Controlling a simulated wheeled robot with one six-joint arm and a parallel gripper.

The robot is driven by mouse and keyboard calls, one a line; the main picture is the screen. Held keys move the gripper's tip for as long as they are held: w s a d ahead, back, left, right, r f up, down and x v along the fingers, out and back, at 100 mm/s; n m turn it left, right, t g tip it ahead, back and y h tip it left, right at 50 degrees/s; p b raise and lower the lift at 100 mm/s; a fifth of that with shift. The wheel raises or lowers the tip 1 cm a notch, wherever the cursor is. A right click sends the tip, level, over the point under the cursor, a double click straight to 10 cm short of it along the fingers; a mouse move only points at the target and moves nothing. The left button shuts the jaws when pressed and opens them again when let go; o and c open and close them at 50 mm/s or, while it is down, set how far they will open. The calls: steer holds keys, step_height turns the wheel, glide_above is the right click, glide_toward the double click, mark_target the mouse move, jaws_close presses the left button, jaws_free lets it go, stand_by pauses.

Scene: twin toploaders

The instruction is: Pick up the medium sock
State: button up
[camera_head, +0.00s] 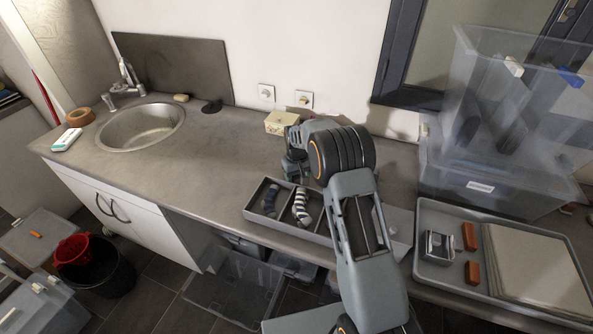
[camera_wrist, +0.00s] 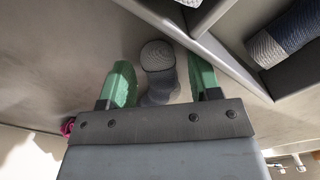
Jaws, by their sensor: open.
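In the wrist view, a sock (camera_wrist: 158,56) with a ribbed light-grey end and a blue-grey body lies on the counter, just outside the tray wall. My gripper (camera_wrist: 161,72) is open, with one green finger on each side of this sock. I cannot tell whether the fingers touch it. In the head view my arm and gripper hide this sock. A grey divided tray (camera_head: 252,215) holds a dark sock (camera_head: 270,199) in its left compartment and a striped sock (camera_head: 301,207) in the one beside it. A grey and dark-blue sock (camera_wrist: 290,32) lies in a tray compartment in the wrist view.
A small box (camera_head: 280,123) stands behind my gripper near the wall. A sink (camera_head: 141,126) is on the left. Stacked clear bins (camera_head: 490,180) and a tray with a paper stack (camera_head: 437,277) are on the right. Counter between sink and divided tray is clear.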

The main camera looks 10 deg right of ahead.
steer(key=c, duration=1)
